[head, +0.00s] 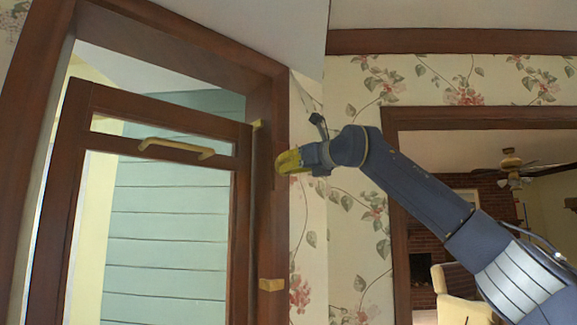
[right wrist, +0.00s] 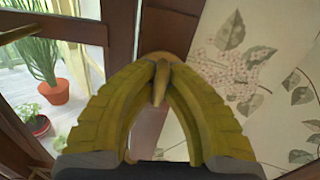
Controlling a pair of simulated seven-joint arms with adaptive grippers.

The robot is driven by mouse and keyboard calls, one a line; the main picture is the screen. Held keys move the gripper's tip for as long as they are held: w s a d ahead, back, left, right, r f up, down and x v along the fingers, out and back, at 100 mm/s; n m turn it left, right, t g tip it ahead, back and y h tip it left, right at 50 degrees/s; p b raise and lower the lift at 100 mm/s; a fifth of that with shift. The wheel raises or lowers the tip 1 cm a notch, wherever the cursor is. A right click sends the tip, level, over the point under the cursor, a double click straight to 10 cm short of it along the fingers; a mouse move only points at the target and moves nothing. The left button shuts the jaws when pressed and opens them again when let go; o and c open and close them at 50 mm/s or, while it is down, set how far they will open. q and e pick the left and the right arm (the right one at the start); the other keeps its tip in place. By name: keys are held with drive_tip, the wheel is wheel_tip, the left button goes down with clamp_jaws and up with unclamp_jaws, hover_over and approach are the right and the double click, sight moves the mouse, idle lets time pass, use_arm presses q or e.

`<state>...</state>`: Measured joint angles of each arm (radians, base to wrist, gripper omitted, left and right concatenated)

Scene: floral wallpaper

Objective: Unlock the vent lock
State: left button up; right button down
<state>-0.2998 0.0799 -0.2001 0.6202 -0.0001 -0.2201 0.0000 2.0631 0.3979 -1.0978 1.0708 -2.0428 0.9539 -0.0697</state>
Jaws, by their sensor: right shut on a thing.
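The dark wood vent window (head: 165,122) stands at the left of the head view, with a brass bar handle (head: 176,148) across its upper part. My right gripper (head: 279,163) is at the right post of its frame, its yellow fingers pointing left. In the right wrist view my right gripper (right wrist: 160,66) has its fingertips closed around a small tan, brass-like lever, which I take to be the vent lock (right wrist: 160,88). The fingers hide part of it. In the head view the gripper hides the lock. My left gripper is not in view.
A small brass piece (head: 271,285) sits lower on the right post, another (head: 257,125) near the top corner. Floral wallpaper (head: 350,215) lies right of the frame, then a doorway (head: 425,190). A potted plant (right wrist: 54,91) shows through the glass.

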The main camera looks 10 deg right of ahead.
drive_tip(key=c, duration=1.5)
unclamp_jaws()
drive_tip(key=shift+o, duration=0.2)
drive_tip(key=v, duration=1.2)
drive_tip(key=shift+a+f, duration=0.1)
